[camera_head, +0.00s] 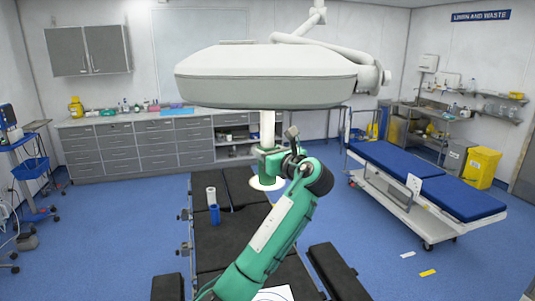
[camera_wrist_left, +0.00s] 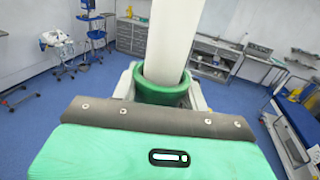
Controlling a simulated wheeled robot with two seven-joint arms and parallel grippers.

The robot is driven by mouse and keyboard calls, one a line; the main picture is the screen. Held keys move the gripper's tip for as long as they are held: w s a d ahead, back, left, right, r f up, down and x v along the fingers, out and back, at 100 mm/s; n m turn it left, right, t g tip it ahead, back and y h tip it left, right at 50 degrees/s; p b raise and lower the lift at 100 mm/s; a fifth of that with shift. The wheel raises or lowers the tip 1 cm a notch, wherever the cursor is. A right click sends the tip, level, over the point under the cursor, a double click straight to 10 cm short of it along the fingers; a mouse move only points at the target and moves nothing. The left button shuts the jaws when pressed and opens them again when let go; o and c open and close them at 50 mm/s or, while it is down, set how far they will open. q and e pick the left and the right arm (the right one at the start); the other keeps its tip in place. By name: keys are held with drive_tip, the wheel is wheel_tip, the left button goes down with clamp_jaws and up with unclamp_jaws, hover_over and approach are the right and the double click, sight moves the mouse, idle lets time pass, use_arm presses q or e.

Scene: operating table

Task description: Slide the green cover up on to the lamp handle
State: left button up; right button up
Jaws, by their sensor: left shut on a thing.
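The surgical lamp (camera_head: 268,78) hangs at the top middle of the head view, with its white handle (camera_head: 267,127) pointing straight down. My left gripper (camera_head: 268,161) is just below the lamp and shut on the green cover (camera_wrist_left: 160,98). In the left wrist view the white lamp handle (camera_wrist_left: 168,45) goes down into the open top of the cover, whose green rim surrounds it. How far the handle sits inside is hidden by the cover. The gripper's pale fingers show on both sides of the cover. My right gripper is not in view.
A black operating table (camera_head: 232,225) lies below, with a white cylinder (camera_head: 211,195) and a blue cylinder (camera_head: 215,214) standing on it. A blue-topped trolley (camera_head: 430,180) stands at the right. Grey cabinets (camera_head: 140,145) line the back wall. Blue floor is open on both sides.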

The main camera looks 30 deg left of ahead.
sight(272, 136)
use_arm(q)
drive_tip(key=shift+r, duration=2.45)
drive_tip(key=o, duration=1.3)
drive_tip(key=shift+s+d+f+b, duration=0.15)
drive_tip(key=shift+d+b, duration=0.2)
drive_tip(key=shift+b+v, duration=3)
drive_tip(key=shift+v, duration=3.55)
drive_tip(key=shift+a, duration=0.1)
drive_tip(key=shift+c, duration=0.3)
